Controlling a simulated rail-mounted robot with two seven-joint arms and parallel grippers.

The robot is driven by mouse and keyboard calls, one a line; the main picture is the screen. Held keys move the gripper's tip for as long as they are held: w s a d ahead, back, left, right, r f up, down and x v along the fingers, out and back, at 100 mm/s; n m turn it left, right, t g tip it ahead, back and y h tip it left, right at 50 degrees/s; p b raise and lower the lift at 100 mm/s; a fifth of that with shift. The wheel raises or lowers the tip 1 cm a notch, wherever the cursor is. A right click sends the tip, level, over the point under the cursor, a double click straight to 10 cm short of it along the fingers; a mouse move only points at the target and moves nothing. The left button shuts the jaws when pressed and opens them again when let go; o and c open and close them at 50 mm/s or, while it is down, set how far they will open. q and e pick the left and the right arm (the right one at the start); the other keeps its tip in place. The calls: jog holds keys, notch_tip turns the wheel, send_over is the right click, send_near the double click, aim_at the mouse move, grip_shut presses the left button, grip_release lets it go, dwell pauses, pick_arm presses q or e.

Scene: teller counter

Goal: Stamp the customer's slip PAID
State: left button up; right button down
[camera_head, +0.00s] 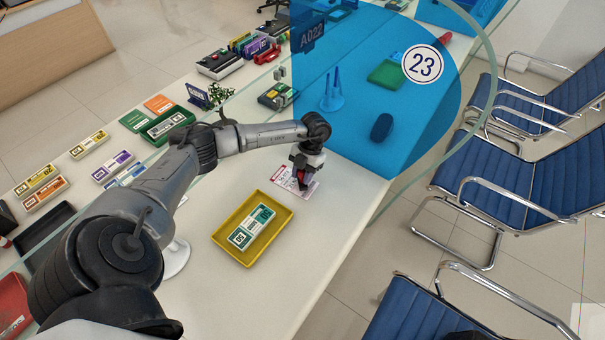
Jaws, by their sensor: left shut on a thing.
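My left gripper (303,182) points down over the customer's slip (284,183) near the blue glass screen. It is shut on a small dark and red thing (302,176), which looks like a stamp; the fingers hide most of it. The slip is a small white and pink paper lying flat on the counter, partly covered by the gripper. I cannot tell whether the stamp touches the slip. I cannot read any mark on the paper. My right gripper is not in view.
A yellow tray (222,236) with banknote bundles (250,227) lies just in front of the slip. The blue screen (350,135) stands close behind the gripper. Boxes, cards and a black tray (42,240) lie at the left. The counter right of the yellow tray is clear.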

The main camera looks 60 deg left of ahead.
pick_arm(q)
jog(key=shift+f, duration=0.35)
jog(key=shift+f+b, duration=0.15)
jog(key=shift+b, duration=0.15)
dwell(0.5)
jog(key=shift+f, duration=0.1)
dwell(0.8)
notch_tip(320, 180, up, 5)
jog(key=p, duration=0.4)
jog(key=shift+p, duration=0.4)
jog(key=shift+r+p, duration=0.75)
jog(key=shift+r, duration=0.35)
